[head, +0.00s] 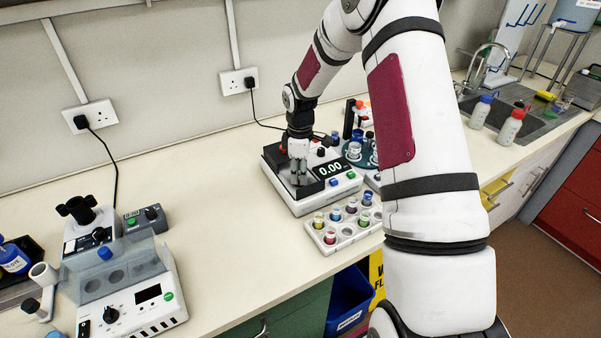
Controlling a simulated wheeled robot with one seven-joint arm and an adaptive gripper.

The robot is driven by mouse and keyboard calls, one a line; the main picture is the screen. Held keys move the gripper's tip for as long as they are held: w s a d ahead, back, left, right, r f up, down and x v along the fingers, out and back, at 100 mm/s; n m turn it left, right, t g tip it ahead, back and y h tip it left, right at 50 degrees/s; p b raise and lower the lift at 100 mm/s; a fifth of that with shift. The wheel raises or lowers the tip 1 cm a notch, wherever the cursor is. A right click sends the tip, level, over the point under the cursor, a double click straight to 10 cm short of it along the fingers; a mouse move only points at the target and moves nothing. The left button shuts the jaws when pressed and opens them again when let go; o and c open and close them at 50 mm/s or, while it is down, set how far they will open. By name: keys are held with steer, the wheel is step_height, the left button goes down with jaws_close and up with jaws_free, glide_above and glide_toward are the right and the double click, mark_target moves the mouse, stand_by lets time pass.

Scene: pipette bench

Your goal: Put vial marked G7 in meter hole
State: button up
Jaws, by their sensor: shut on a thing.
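The meter (327,198) is a white box on the bench with a display reading 0.00 and a dark recessed part at its left. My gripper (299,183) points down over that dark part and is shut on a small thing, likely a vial. The fingers mostly hide it, and no marking can be read. The meter hole is hidden behind the gripper. I cannot tell whether the held vial is in the hole or above it. A white vial rack (345,243) stands just in front of the meter, with several coloured vials and an open-looking hole. Their labels are too small to read.
A round dark-green holder (351,165) with bottles stands right behind the meter, partly behind my arm. A grey-white device (130,300) with a dial is at the left. A sink (520,125) and bottles are at the right. The bench between the left device and the meter is clear.

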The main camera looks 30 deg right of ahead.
steer(key=shift+f, duration=0.3)
steer(key=o, duration=0.9)
steer(key=shift+o, duration=0.2)
